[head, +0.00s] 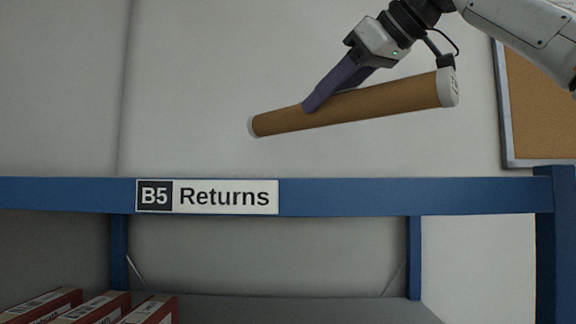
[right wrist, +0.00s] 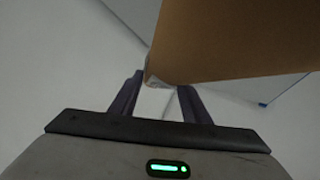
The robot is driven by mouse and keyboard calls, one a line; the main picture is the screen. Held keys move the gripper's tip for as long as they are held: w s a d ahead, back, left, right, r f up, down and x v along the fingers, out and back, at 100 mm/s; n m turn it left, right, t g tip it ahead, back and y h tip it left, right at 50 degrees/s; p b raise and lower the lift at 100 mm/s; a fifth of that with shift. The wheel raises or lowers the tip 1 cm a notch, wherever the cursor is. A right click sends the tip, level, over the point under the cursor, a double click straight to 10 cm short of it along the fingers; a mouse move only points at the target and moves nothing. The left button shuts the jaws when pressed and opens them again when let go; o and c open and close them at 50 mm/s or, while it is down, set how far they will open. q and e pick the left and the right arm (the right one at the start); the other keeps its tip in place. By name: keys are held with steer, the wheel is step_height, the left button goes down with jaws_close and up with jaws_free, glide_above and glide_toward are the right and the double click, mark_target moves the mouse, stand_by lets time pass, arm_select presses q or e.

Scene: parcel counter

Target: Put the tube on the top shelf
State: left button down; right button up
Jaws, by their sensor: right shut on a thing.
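The tube (head: 375,103) is a long brown cardboard cylinder with white end caps. My right gripper (head: 312,104) comes down from the upper right and is shut on it near its middle. The tube is in the air above the blue shelf beam (head: 400,196), slightly tilted, its right end higher. In the right wrist view the tube (right wrist: 235,40) fills the upper right, beyond the fingers (right wrist: 160,105). The beam carries a "B5 Returns" label (head: 207,196). The top shelf's surface is hidden from this low angle. My left gripper is not in view.
Below the beam, red-and-white boxes (head: 98,306) stand on a lower grey shelf (head: 300,310) at the left; its middle and right look clear. A blue upright (head: 556,245) stands at the right. A cork board (head: 540,110) hangs on the wall behind.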

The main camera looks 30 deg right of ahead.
mark_target(326, 125)
steer(key=f, duration=0.4)
steer(key=shift+s+f, duration=0.2)
steer(key=shift+f, duration=0.1)
steer(key=shift+w+f, duration=0.1)
steer(key=shift+f, duration=2.45)
steer(key=o, duration=1.4)
steer(key=shift+f, duration=0.15)
steer(key=shift+o, duration=0.2)
steer(key=v, duration=1.2)
